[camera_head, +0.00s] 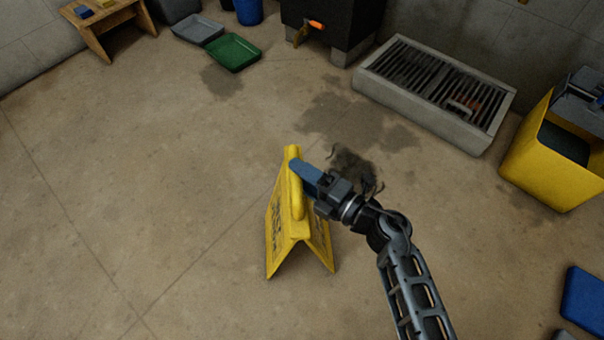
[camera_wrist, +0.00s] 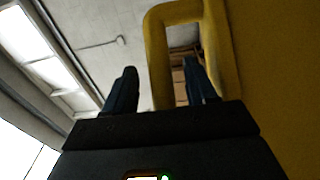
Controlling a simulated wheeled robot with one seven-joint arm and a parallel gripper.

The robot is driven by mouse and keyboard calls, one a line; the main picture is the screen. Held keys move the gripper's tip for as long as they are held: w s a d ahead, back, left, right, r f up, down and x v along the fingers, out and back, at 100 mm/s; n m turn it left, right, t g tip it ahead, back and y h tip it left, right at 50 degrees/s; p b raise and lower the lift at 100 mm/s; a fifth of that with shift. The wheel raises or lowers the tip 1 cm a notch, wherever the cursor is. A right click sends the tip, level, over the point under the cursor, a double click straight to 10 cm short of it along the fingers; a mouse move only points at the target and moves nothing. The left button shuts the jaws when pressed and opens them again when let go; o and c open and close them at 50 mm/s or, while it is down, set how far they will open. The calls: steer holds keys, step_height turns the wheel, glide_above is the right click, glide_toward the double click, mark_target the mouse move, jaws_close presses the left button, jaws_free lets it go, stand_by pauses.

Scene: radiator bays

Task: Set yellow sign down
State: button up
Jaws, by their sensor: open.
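The yellow sign (camera_head: 283,225) is a folded A-shaped board with dark marks on its face. It stands upright, legs spread, on the concrete floor in the middle of the head view. My gripper (camera_head: 296,168) is at the top of the sign, coming in from the right, with its blue fingers beside the handle (camera_head: 297,196). In the wrist view the two fingers (camera_wrist: 160,78) are apart, with one bar of the yellow handle (camera_wrist: 157,55) between them and one finger in the handle's opening. The sign's yellow panel (camera_wrist: 270,60) fills the right side there.
A dark tangled clump and damp stains (camera_head: 355,165) lie just behind my gripper. A grated trough (camera_head: 375,88) and a yellow bin (camera_head: 530,165) stand at the right. Green (camera_head: 232,54) and grey (camera_head: 197,30) trays lie at the back. The left floor is clear.

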steer(key=shift+r, duration=0.2)
steer(key=p+v, duration=0.2)
steer(key=v, duration=1)
steer(key=shift+p, duration=0.4)
steer(key=s+d+r+m+t+h, duration=0.1)
steer(key=s+d+r+m+h, duration=0.3)
steer(key=s+m, duration=0.5)
steer(key=s+d+r+m+t+h, duration=0.2)
steer(key=s+d+r+m+h, duration=0.2)
steer(key=s+r+m, duration=0.5)
steer(key=s+d+r+m+t+h, duration=0.1)
steer(key=s+d+r+m+h, duration=0.4)
steer(key=s+m, duration=0.6)
steer(key=shift+r+h, duration=0.9)
